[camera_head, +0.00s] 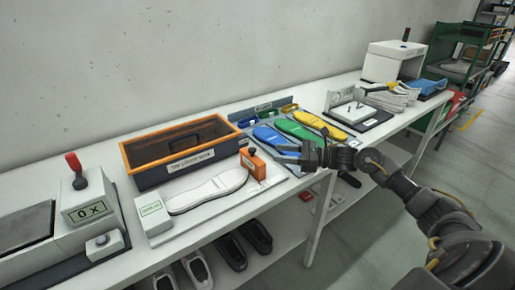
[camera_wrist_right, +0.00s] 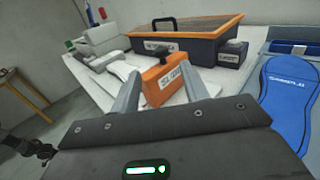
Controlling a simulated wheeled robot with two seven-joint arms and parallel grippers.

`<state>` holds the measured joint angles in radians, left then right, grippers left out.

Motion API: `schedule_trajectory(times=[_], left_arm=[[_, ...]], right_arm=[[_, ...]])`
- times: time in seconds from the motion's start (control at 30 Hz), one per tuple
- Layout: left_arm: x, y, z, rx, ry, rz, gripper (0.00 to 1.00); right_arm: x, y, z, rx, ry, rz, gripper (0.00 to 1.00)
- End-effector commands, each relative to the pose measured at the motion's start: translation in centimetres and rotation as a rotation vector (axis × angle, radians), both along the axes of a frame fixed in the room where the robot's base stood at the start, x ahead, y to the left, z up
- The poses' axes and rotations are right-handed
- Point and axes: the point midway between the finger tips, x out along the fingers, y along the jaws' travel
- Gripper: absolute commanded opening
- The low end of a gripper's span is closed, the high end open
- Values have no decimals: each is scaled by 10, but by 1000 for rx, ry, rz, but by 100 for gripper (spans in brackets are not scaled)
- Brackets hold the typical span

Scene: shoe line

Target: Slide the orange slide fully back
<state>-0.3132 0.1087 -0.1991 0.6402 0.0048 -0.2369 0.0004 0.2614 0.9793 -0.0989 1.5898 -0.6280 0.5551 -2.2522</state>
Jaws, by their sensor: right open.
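The orange slide (camera_head: 253,164) is a small block with a dark knob on top and a white label. It stands at the right end of a white fixture, beside a white sole-shaped form (camera_head: 207,190). In the right wrist view the orange slide (camera_wrist_right: 165,82) shows beyond and between the fingers. My right gripper (camera_head: 284,154) is open and empty, just to the right of the slide, with its fingers pointing towards it. In the wrist view I cannot tell whether the fingers touch it.
An orange-rimmed dark box (camera_head: 180,150) with a handle stands behind the fixture. Blue, green and yellow soles (camera_head: 298,128) lie in a tray to the right. A machine with a red-topped lever (camera_head: 86,195) stands at the left. Shoes sit on the lower shelf.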

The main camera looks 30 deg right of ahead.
Motion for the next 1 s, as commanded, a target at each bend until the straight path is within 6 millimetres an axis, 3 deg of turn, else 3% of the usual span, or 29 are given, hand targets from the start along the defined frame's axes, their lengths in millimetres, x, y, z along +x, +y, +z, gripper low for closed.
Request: schedule_trajectory(times=[0.17, 0.4, 0.53, 0.87, 1.0], left_arm=[[-3, -6, 14, -9, 3, 1, 47], [8, -27, 24, -35, -12, 7, 47], [9, -33, 26, -42, -15, 7, 47], [5, -24, 26, -32, -9, 5, 47], [4, -23, 26, -31, -8, 5, 47]], right_arm=[[22, 26, 5, 4, -2, 0, 45], [46, 52, 3, 4, 0, -4, 45], [52, 60, 1, 2, 1, -5, 45], [53, 62, 0, -1, 1, -5, 45], [53, 61, 0, 0, 0, -5, 28]])
